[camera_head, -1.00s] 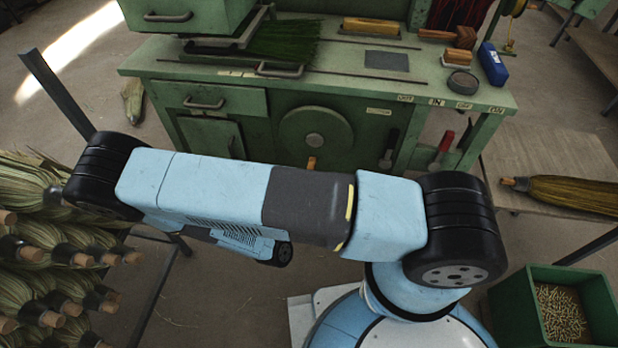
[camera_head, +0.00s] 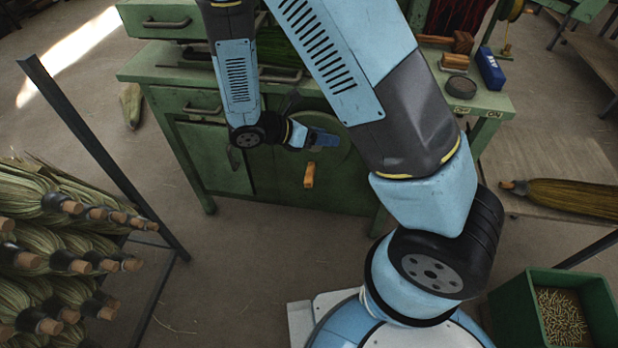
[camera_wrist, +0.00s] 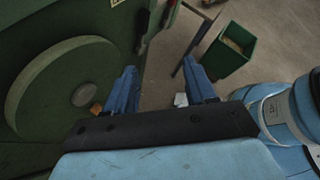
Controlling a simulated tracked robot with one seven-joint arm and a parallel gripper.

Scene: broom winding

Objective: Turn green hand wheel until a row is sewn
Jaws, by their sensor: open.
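The green hand wheel is a round disc on the front of the green machine, mostly covered by my arm in the head view, where its orange wooden handle (camera_head: 309,174) points down at the lower rim. In the wrist view the wheel (camera_wrist: 45,85) fills the left side, with its grey hub (camera_wrist: 84,95) and a bit of the orange handle (camera_wrist: 96,109) behind the gripper mount. My gripper (camera_head: 325,138) is in front of the wheel, above the handle. In the wrist view its blue fingers (camera_wrist: 160,68) are apart and empty, beside the wheel.
The green bench (camera_head: 490,100) carries a blue box (camera_head: 490,68) and a round dark tin (camera_head: 454,88). A green bin (camera_head: 540,325) stands lower right. Stacked brooms (camera_head: 35,255) and a dark post (camera_head: 105,155) are at left.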

